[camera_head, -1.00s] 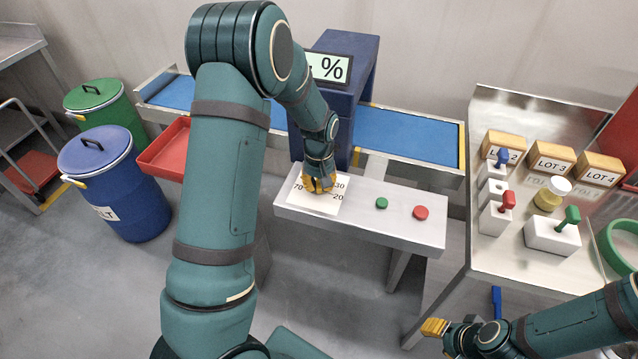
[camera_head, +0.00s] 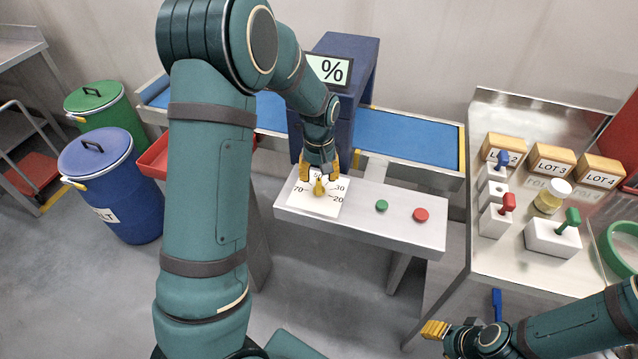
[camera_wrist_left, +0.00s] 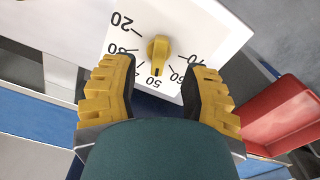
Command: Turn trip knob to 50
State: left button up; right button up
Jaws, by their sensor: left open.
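The yellow trip knob (camera_head: 319,188) sits on a white dial plate (camera_head: 326,208) on the grey console. In the left wrist view the knob (camera_wrist_left: 158,48) has its dark pointer line toward the 50 mark on the plate (camera_wrist_left: 193,25). The 40 mark is partly hidden by a finger. My left gripper (camera_head: 319,170) is open above and behind the knob. Its two yellow fingers (camera_wrist_left: 156,95) are spread either side, apart from the knob. My right gripper (camera_head: 433,328) is low at the right, away from the dial; its finger gap is not clear.
A green button (camera_head: 381,204) and a red button (camera_head: 420,213) are on the console right of the dial. A blue housing with a % display (camera_head: 328,69) stands behind, over a blue conveyor (camera_head: 410,138). A red tray (camera_head: 155,155) is at the left.

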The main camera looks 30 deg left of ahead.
aim_at(319, 187)
pick_arm(q)
notch_tip(319, 187, up, 7)
dwell(0.3)
dwell(0.5)
